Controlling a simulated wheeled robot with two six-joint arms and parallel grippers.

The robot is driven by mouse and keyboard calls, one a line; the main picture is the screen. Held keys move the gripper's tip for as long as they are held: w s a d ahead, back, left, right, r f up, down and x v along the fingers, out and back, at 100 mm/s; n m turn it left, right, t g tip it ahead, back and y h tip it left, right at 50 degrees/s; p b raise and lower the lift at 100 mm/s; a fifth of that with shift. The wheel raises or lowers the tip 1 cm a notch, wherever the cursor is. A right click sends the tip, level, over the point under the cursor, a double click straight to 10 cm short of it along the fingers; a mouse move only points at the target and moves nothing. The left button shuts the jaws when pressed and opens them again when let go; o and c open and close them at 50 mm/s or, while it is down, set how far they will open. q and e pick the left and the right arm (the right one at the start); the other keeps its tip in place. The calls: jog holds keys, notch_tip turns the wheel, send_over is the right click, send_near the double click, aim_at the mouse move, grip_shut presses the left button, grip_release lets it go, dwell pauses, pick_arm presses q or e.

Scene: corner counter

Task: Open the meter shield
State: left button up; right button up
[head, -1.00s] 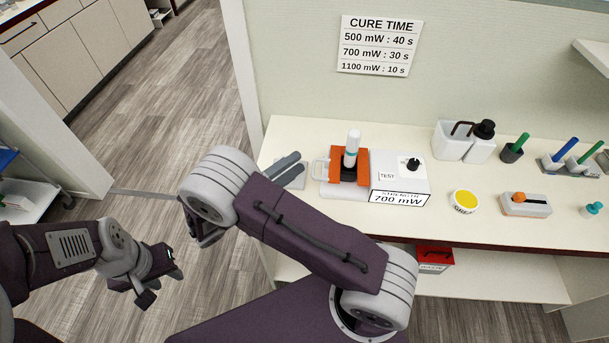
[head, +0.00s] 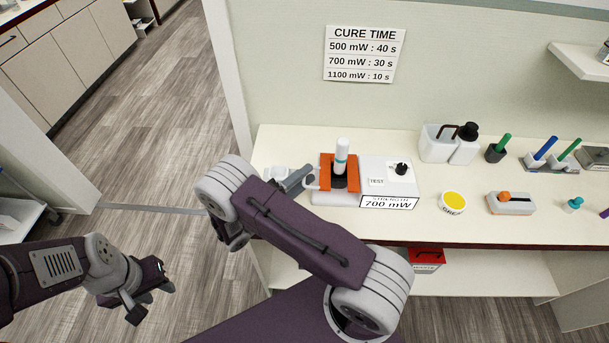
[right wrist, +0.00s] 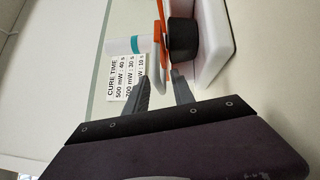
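The meter (head: 336,199) stands on the counter, with an upright orange shield (head: 326,172) and a white loop handle on the shield's left side. A white curing light with a teal band (head: 342,155) stands in its dark holder, which also shows in the right wrist view (right wrist: 183,40). My right gripper (head: 309,177) is at the handle, partly hidden behind my own arm. In the right wrist view its fingers (right wrist: 162,70) are apart, with the pale handle edge near their tips; contact cannot be told. My left gripper (head: 153,297) is open and empty over the floor.
A white box (head: 387,175) with a knob and a 700 mW label stands right of the meter. A cure time sign (head: 364,54) hangs above.

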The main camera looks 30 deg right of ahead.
grip_shut()
dwell(1.4)
